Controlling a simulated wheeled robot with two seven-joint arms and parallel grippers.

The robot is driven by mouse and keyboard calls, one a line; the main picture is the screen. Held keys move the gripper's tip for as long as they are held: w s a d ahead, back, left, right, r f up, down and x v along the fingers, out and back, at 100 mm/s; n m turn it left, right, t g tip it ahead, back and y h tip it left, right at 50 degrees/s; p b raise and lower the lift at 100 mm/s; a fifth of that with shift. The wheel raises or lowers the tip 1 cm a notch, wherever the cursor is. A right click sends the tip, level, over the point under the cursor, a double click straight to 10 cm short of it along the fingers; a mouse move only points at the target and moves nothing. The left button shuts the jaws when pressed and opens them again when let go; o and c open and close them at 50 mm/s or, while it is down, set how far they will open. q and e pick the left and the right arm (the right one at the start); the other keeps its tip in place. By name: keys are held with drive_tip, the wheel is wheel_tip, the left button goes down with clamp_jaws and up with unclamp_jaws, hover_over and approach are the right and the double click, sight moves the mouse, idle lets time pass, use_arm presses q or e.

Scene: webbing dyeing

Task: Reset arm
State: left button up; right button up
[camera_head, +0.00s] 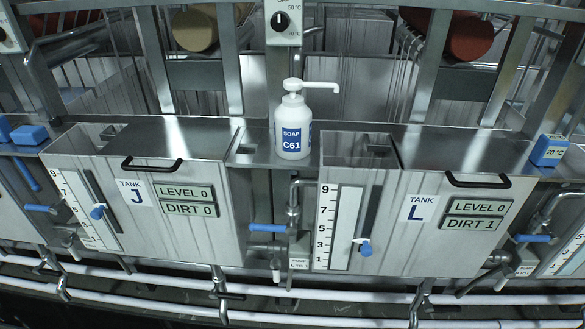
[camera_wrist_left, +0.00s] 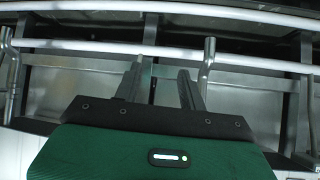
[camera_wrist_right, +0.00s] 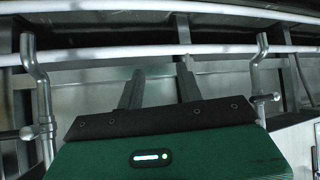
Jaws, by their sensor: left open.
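My left gripper (camera_wrist_left: 160,92) shows in the left wrist view, its two dark fingers apart with nothing between them. My right gripper (camera_wrist_right: 159,91) shows in the right wrist view, also with its fingers apart and empty. Both point toward white pipes and metal panels and appear to touch nothing. Neither arm shows in the head view.
Tank J (camera_head: 130,210) stands at left and tank L (camera_head: 400,220) at right. A white soap bottle (camera_head: 293,125) stands upright on the ledge between them. Blue-handled valves and white pipes (camera_head: 330,297) run along the front. Blue blocks (camera_head: 548,150) sit at both sides.

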use_arm(q)
drive_tip(key=s+a+f+g+p, duration=0.1)
drive_tip(key=s+a+g+p, duration=0.2)
drive_tip(key=s, duration=0.8)
drive_tip(key=s+a+f+g+y+p, duration=0.1)
drive_tip(key=s+a+f+g+p, duration=0.1)
drive_tip(key=s, duration=0.9)
drive_tip(key=s+a+f+g+y+p, duration=0.1)
drive_tip(key=s+a+f+g+p, duration=0.1)
drive_tip(key=s, duration=0.9)
drive_tip(key=shift+a+n+g+p, duration=0.3)
drive_tip(key=shift+a+g+p, duration=0.6)
drive_tip(key=shift+p, duration=0.2)
drive_tip(key=shift+w, duration=0.1)
drive_tip(key=shift+c, duration=0.5)
drive_tip(key=shift+w, duration=0.15)
use_arm(e)
drive_tip(key=s+d+f+g, duration=0.1)
drive_tip(key=s+d+g, duration=0.2)
drive_tip(key=s, duration=0.8)
drive_tip(key=s+d+f+g+h, duration=0.1)
drive_tip(key=s+d+f+g, duration=0.1)
drive_tip(key=s, duration=0.9)
drive_tip(key=s+d+f+g+h, duration=0.1)
drive_tip(key=s+d+f+g, duration=0.1)
drive_tip(key=s, duration=0.9)
drive_tip(key=shift+d+m+g, duration=0.3)
drive_tip(key=shift+d+g, duration=0.6)
drive_tip(key=shift+d, duration=0.05)
